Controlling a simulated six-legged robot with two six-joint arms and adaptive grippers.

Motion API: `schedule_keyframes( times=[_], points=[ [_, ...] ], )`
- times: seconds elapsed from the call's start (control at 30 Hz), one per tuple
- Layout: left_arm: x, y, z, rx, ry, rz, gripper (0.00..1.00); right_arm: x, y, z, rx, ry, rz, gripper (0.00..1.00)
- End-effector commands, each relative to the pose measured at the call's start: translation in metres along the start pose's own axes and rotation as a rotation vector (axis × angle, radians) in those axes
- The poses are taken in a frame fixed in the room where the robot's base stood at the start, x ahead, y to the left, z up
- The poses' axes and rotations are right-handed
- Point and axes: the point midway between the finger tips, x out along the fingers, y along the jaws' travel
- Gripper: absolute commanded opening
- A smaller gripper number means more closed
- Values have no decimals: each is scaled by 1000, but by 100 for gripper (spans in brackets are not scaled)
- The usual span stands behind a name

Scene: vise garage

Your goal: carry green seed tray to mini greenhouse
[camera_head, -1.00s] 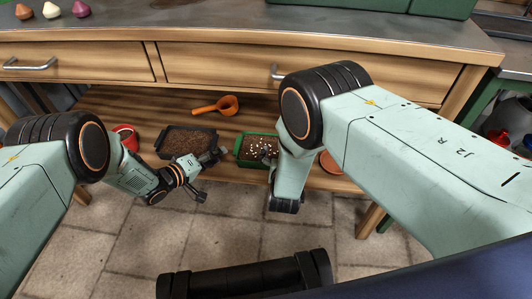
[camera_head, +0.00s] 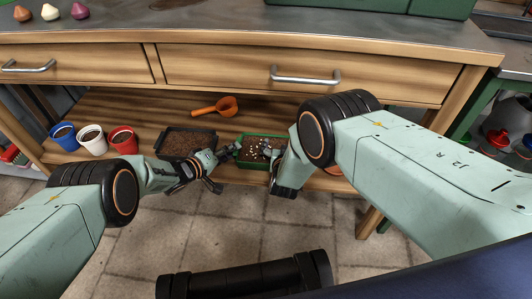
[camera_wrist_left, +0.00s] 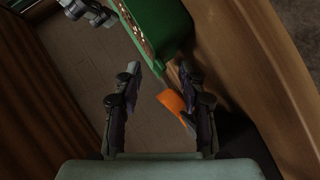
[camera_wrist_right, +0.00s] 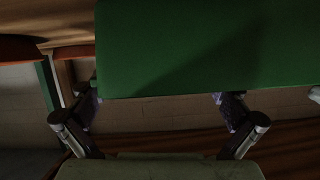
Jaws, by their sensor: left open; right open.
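The green seed tray (camera_head: 246,160), filled with dark soil and pale specks, sits on the low wooden shelf in the head view. My left gripper (camera_head: 229,151) is open at the tray's left end, apart from it as far as I can tell. In the left wrist view the tray (camera_wrist_left: 167,22) lies beyond the open, empty fingers (camera_wrist_left: 158,75). My right gripper (camera_head: 269,150) is at the tray's right side, partly hidden by my forearm. In the right wrist view the tray's green wall (camera_wrist_right: 190,45) fills the top, before the open fingers (camera_wrist_right: 155,100). I cannot identify the mini greenhouse.
A dark soil tray (camera_head: 163,153) sits left of the green tray. An orange scoop (camera_head: 222,105) lies behind, and blue (camera_head: 64,137), white (camera_head: 92,140) and red (camera_head: 122,139) pots stand left. A green object (camera_head: 440,8) stands on the bench top (camera_head: 240,28) above.

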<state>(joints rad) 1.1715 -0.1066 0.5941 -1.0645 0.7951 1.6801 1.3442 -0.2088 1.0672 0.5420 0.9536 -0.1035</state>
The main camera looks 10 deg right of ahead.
Motion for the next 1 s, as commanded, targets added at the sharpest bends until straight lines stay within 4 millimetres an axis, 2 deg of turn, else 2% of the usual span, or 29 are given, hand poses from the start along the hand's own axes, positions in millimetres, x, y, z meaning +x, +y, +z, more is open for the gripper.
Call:
schedule_keyframes(
  times=[0.4, 0.8, 1.0],
  points=[
    [14, 0, -1, 1, 5, -2, 41, 15, 1, 0, 0, -1, 1, 100],
    [15, 0, -1, 1, 6, -3, 41, 16, 1, 0, 0, 0, 0, 100],
    [15, 1, -1, 1, 6, -3, 25, 16, 1, 0, 0, 0, 0, 84]
  ],
)
